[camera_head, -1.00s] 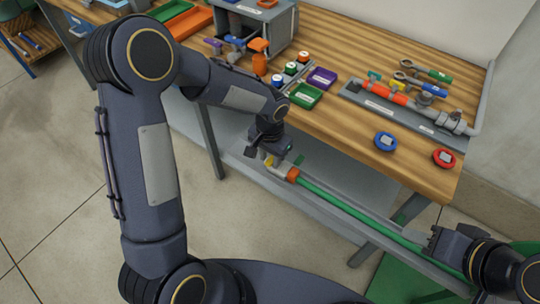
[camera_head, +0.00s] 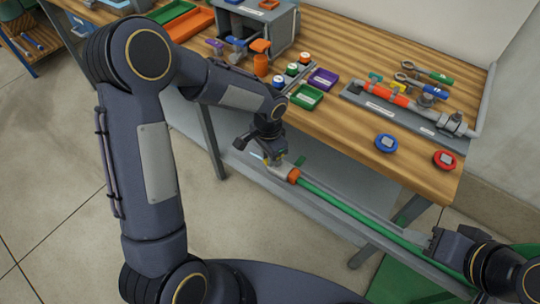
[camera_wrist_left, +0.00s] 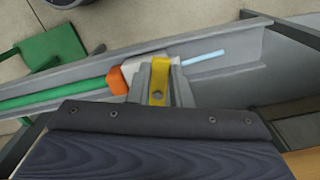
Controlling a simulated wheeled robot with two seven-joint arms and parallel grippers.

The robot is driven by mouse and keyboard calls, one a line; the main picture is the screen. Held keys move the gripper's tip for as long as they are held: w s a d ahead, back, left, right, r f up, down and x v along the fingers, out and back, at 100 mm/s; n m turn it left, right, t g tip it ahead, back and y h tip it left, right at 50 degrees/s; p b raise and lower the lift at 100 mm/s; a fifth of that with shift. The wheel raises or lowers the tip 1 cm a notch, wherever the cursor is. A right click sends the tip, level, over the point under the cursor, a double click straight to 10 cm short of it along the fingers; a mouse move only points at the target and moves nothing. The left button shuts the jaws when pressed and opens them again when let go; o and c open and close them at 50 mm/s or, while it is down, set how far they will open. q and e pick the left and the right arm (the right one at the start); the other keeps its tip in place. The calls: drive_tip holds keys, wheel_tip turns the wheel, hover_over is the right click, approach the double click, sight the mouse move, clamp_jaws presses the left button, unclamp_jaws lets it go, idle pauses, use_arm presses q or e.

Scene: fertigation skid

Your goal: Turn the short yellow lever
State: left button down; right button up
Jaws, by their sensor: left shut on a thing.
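The short yellow lever (camera_wrist_left: 159,76) shows in the left wrist view, on a pale valve body (camera_wrist_left: 136,67) beside an orange collar (camera_wrist_left: 117,80). My left gripper (camera_wrist_left: 161,84) is shut on the lever, with one grey finger on each side of it. In the head view my left gripper (camera_head: 274,158) is low in front of the bench edge, at the left end of the green pipe (camera_head: 350,211). It largely hides the lever there. My right gripper (camera_head: 434,242) is at the lower right, apart from the lever; its jaw opening is unclear.
The green pipe lies along a grey trough (camera_wrist_left: 225,75) below the wooden bench (camera_head: 350,125). A thin pale blue rod (camera_wrist_left: 204,58) extends beyond the valve. Small trays, blue and red discs and a pipe assembly (camera_head: 400,98) sit on the bench.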

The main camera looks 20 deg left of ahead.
use_arm(q)
drive_tip(key=m, duration=0.2)
drive_tip(key=w+m, duration=0.1)
drive_tip(key=shift+a+r+m, duration=0.1)
drive_tip(key=shift+a+m, duration=0.2)
drive_tip(key=shift+m, duration=0.1)
drive_tip(key=shift+w+a+m+p, duration=0.1)
drive_tip(key=shift+w+m+p, duration=0.35)
drive_tip(key=shift+m, duration=1.25)
drive_tip(key=shift+w+m+p, duration=0.4)
drive_tip(key=shift+m+p, duration=0.1)
drive_tip(key=shift+m, duration=1.2)
drive_tip(key=shift+w+a+m+p, duration=0.1)
drive_tip(key=shift+w+m+p, duration=0.35)
drive_tip(key=shift+m, duration=1.25)
drive_tip(key=shift+d, duration=0.1)
drive_tip(key=c, duration=1.3)
unclamp_jaws()
